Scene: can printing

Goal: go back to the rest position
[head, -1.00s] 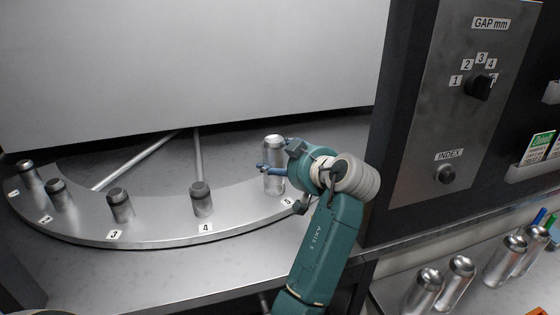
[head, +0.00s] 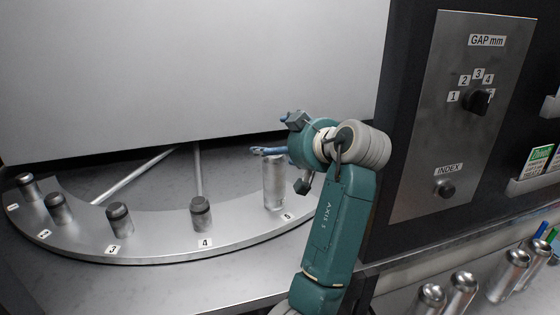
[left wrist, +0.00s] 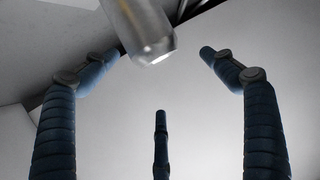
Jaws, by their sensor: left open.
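My left gripper (head: 268,151) is at the top of a silver can (head: 273,186) that stands upright at position 5 on the curved metal table (head: 160,247). The gripper's blue fingers cross in front of or just over the can's top; contact is hard to tell. In the left wrist view my left gripper (left wrist: 162,62) has its fingers spread wide. The can (left wrist: 146,28) shows there at the upper edge, with nothing clasped between the fingers. My right gripper is not in view.
Dark-topped mandrels, such as one at label 4 (head: 201,219), stand along the curved table. A large grey panel (head: 190,75) hangs behind. At right is a control plate (head: 460,110) with a gap dial (head: 478,101) and index knob (head: 445,189). Several cans (head: 461,290) stand lower right.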

